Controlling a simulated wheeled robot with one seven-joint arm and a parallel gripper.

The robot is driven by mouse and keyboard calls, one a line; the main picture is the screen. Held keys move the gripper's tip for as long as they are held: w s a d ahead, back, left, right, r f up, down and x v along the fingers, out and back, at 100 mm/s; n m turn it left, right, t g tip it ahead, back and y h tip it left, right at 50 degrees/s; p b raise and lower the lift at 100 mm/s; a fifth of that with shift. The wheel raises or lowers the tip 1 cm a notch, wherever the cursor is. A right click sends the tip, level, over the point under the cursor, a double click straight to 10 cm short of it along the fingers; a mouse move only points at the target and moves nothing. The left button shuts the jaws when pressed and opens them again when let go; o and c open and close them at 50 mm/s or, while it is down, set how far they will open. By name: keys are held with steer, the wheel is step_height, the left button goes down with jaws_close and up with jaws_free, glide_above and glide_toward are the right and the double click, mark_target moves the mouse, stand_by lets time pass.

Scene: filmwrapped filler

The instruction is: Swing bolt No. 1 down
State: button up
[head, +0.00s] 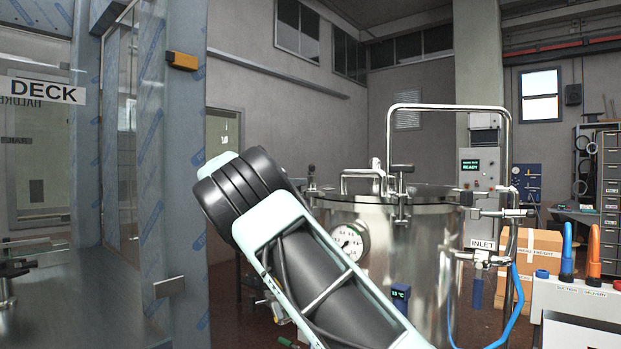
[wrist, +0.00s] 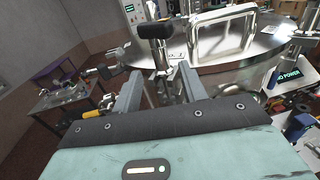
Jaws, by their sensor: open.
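In the wrist view, my gripper (wrist: 158,80) is open, its two grey fingers pointing at the vessel's rim. A swing bolt with a black knob (wrist: 154,32) stands up just beyond and between the fingertips; I cannot tell whether they touch it. The steel vessel lid (wrist: 222,52) lies behind it. In the head view, the steel vessel (head: 430,255) stands right of centre, and an upright bolt with a black handle (head: 402,169) is at its front rim. My gripper is hidden there behind my arm.
A tall bent handle (head: 448,107) rises over the vessel. A pressure gauge (head: 347,242) is on its side. The INLET fitting (head: 482,244) and blue hose (head: 516,295) are at right. A film-wrapped column (head: 172,130) stands left. A second black-ended fitting (wrist: 108,72) projects left of my fingers.

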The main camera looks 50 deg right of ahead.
mark_target(309, 182)
steer(key=d, duration=0.2)
steer(key=d+p, duration=0.1)
steer(key=d, duration=0.2)
steer(key=d+p, duration=0.1)
steer(key=d, duration=0.1)
steer(key=shift+s+d, duration=0.3)
steer(key=shift+d, duration=0.05)
steer(key=shift+c, duration=0.3)
jaws_close()
